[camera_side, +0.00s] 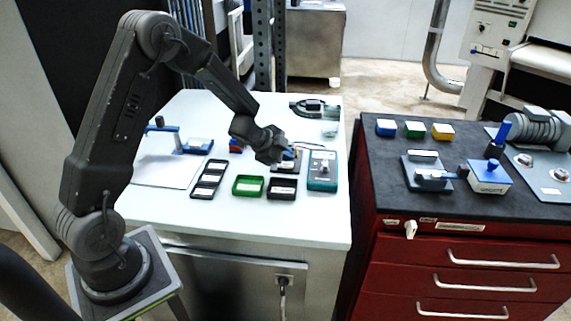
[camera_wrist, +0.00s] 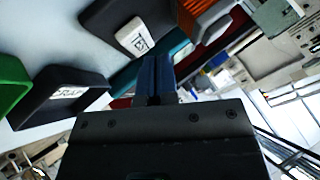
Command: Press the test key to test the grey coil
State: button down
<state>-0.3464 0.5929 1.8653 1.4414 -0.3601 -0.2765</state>
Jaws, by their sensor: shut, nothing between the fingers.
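My gripper (camera_side: 284,153) hangs over the back middle of the white table, above a dark base (camera_side: 287,167) and just left of the teal meter (camera_side: 322,171). In the wrist view its blue fingers (camera_wrist: 154,75) are together and hold nothing. That view also shows a dark plate (camera_wrist: 105,22) with a white labelled block (camera_wrist: 135,37) on it, apart from the fingers. A grey and orange piece (camera_wrist: 207,20) is at the top, partly cut off. I cannot tell which piece is the test key or the grey coil; my gripper hides part of the dark base.
A green tray (camera_side: 248,177), a small black tray (camera_side: 283,180) and a long black divided tray (camera_side: 208,167) lie in front. A blue-handled device (camera_side: 190,145) stands at left. A red cabinet (camera_side: 400,250) with several items stands at right. The table's front is clear.

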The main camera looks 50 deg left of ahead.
aim_at(286, 165)
jog(key=shift+f, duration=0.6)
dwell(0.7)
dwell(0.4)
jog(key=shift+r, duration=0.9)
jog(key=shift+r, duration=0.1)
jog(key=shift+r, duration=2.4)
